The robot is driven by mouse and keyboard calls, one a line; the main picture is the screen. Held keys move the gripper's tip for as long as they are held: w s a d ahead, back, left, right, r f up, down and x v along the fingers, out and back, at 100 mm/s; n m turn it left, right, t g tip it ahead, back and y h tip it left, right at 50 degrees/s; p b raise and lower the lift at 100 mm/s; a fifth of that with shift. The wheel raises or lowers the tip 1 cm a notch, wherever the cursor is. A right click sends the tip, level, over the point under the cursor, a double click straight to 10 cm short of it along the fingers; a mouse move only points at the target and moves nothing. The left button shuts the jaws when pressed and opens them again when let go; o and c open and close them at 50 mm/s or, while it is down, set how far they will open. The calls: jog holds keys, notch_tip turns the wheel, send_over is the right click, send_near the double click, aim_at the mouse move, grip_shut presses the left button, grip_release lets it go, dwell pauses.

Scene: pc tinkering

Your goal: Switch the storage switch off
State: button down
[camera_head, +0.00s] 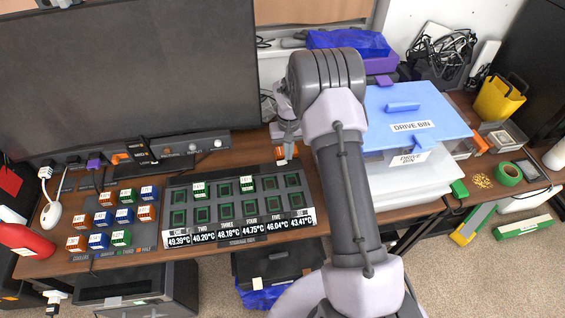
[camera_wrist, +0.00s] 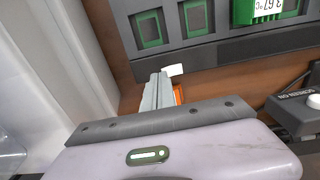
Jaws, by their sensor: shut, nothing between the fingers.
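A small orange part with a white label (camera_head: 281,153), which may be the storage switch, sits on the desk behind the storage box. The wrist view shows its orange side (camera_wrist: 179,94) partly hidden behind my gripper's fingers, and its label (camera_wrist: 175,70) beyond them. I cannot read the label or tell the switch position. My gripper (camera_head: 288,136) is shut and empty, pointing down right at this part; I cannot tell whether they touch. The dark storage box (camera_head: 243,213) has rows of green-framed slots and temperature readouts along its front.
A large monitor (camera_head: 125,75) stands behind, with a knobbed strip (camera_head: 180,148) below it. A white screen knob (camera_wrist: 314,101) is at the wrist view's right. Coloured cubes (camera_head: 100,241) lie left of the storage box. The blue-lidded drive bin (camera_head: 425,105) stands close right of my arm.

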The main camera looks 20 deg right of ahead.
jog(key=shift+f+b, duration=0.6)
jog(key=shift+f, duration=0.3)
notch_tip(320, 180, up, 6)
jog(key=p, duration=0.4)
jog(key=shift+r, duration=0.2)
jog(key=shift+f, duration=0.2)
